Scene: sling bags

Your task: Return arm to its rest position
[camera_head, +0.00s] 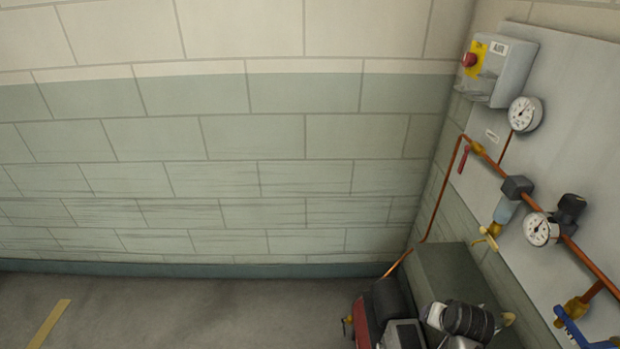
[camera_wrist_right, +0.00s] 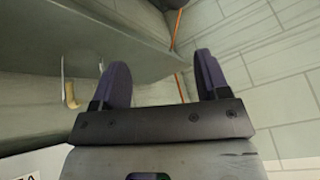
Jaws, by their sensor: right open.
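My right gripper (camera_wrist_right: 161,64) shows in the right wrist view. Its two dark purple fingers stand wide apart with nothing between them, so it is open and empty. Beyond the fingers are grey surfaces, a block wall and a thin orange line. Neither gripper can be made out in the head view, and my left gripper shows in no view. No sling bag can be made out in either view.
In the head view, a grey panel (camera_head: 575,130) carries a control box (camera_head: 510,70), gauges (camera_head: 525,114) and a copper pipe (camera_head: 490,165). Red and black machinery (camera_head: 372,318) stands below it. A hook (camera_wrist_right: 70,92) shows in the wrist view.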

